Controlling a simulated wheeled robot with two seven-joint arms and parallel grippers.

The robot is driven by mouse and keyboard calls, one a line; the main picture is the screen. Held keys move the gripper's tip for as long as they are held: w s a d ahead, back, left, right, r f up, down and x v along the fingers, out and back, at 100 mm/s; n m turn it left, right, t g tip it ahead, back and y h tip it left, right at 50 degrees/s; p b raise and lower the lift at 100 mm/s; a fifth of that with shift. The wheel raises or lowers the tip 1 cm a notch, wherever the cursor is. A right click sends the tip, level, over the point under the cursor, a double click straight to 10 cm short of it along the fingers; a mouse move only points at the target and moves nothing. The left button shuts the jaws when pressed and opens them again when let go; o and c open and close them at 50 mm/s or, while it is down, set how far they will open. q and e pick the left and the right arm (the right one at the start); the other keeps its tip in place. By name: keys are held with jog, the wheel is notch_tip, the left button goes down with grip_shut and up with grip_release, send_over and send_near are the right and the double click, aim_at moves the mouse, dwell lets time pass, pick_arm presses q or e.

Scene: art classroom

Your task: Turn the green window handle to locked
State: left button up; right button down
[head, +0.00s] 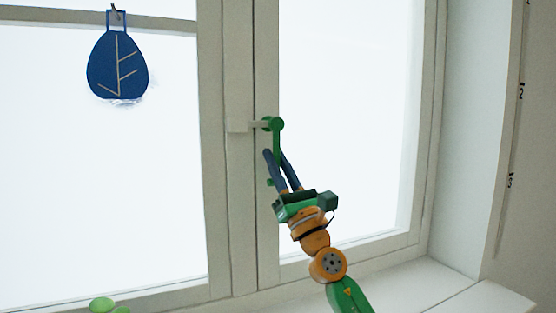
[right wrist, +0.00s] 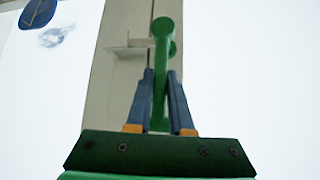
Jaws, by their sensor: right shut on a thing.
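The green window handle (head: 275,127) is on the window frame's middle post, with its round pivot at the top and its lever hanging downward. In the right wrist view the handle (right wrist: 163,35) runs down between the fingers. My right gripper (head: 275,154) reaches up from below, its two blue-grey fingers on either side of the lever; they also show in the right wrist view (right wrist: 160,74). The gripper is shut on the lever below the pivot. The lever's lower end is partly hidden by the fingers. My left gripper is out of view.
A pale bracket (head: 239,125) sits left of the pivot. A blue leaf-shaped ornament (head: 118,68) hangs at the upper left pane. Light green round things (head: 102,304) are at the lower left. The white sill (head: 400,288) is largely clear; the side wall (head: 470,140) stands right.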

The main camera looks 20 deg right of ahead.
jog(key=shift+r, duration=0.2)
jog(key=c, duration=1.1)
grip_release()
jog(key=o, duration=0.3)
jog(key=shift+w+a+f, duration=0.1)
jog(key=b+v, duration=0.1)
jog(key=v, duration=0.6)
jog(key=shift+f, duration=0.1)
